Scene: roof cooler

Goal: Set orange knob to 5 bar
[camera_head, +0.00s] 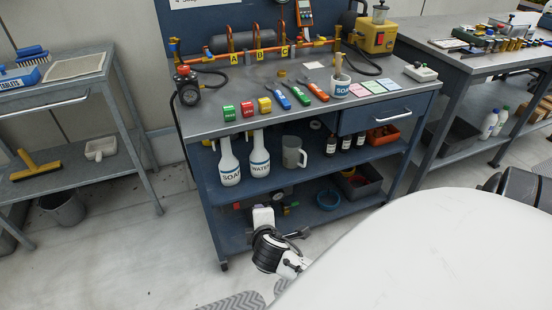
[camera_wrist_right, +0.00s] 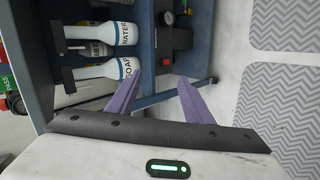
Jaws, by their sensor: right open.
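A black regulator with a round gauge and a red-orange top (camera_head: 184,72) stands at the bench's left end. Another small round gauge (camera_wrist_right: 168,18) on a dark unit with red parts shows at the top of the right wrist view, low on the bench. My right gripper (camera_wrist_right: 160,78) has its two purple fingers spread, with nothing between them. Its white and black wrist (camera_head: 268,250) shows in the head view, in front of the lower shelf. My left gripper is in neither view.
The bench top (camera_head: 235,95) carries coloured blocks, screwdrivers and an orange pipe manifold (camera_head: 250,53). Soap (camera_head: 229,165) and water bottles (camera_head: 259,160) stand on the middle shelf. The bottom shelf holds a dark bin (camera_head: 360,182). Open floor (camera_head: 110,240) lies left of the bench.

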